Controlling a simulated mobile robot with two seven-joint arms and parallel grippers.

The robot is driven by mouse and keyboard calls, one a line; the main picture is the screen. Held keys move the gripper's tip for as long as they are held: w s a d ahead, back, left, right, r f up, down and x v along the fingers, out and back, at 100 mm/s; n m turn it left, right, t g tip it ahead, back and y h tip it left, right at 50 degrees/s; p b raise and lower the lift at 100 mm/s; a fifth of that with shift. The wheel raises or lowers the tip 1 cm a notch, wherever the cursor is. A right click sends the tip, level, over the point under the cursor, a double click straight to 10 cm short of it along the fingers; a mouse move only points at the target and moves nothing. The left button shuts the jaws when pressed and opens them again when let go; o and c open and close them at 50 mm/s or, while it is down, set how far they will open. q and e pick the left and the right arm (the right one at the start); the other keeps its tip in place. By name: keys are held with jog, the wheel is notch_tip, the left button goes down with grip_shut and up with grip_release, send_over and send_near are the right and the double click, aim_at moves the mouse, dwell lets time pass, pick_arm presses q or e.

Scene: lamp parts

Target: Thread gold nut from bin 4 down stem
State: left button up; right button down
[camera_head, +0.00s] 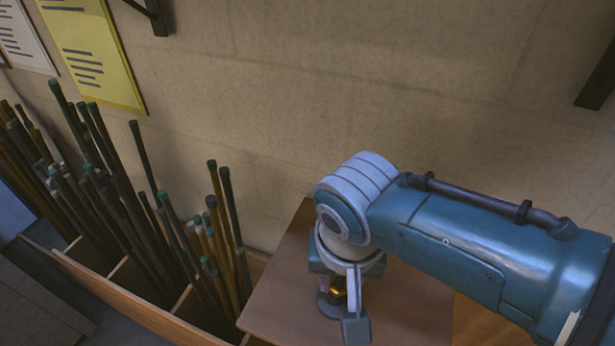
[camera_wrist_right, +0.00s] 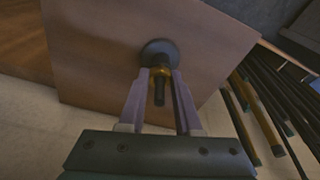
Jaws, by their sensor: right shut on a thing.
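The dark stem (camera_wrist_right: 158,95) stands up from a round dark base on a brown board. The gold nut (camera_wrist_right: 161,71) sits around the stem low down, close above the base, in the right wrist view. It also shows as a small gold glint in the head view (camera_head: 337,293). My right gripper (camera_wrist_right: 160,75) is shut on the gold nut, one finger on each side. In the head view my right gripper (camera_head: 352,300) hangs down over the board and partly hides the nut and stem. The round base (camera_head: 327,306) is partly visible there. My left gripper is not in view.
The brown board (camera_head: 415,312) is under the base, near the wall. To its left is a wooden divided bin (camera_head: 125,308) holding many long dark rods (camera_head: 130,215). A yellow sheet (camera_head: 90,50) hangs on the wall. Board to the gripper's right is bare.

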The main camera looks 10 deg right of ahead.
jog(key=m, duration=0.3)
jog(key=shift+a+f+g, duration=0.1)
jog(key=shift+f+g, duration=0.05)
jog(key=shift+g, duration=0.15)
jog(key=m, duration=0.3)
jog(key=shift+h+b, duration=0.3)
jog(key=shift+b, duration=0.1)
jog(key=shift+m, duration=0.3)
jog(key=m+b, duration=0.1)
jog(key=m, duration=0.2)
jog(key=shift+f+g, duration=0.1)
jog(key=shift+g, duration=0.2)
jog(key=shift+w+m+b, duration=0.15)
jog(key=shift+m+b, duration=0.35)
jog(key=shift+m, duration=0.7)
jog(key=shift+m+g+h, duration=0.3)
jog(key=shift+m, duration=0.4)
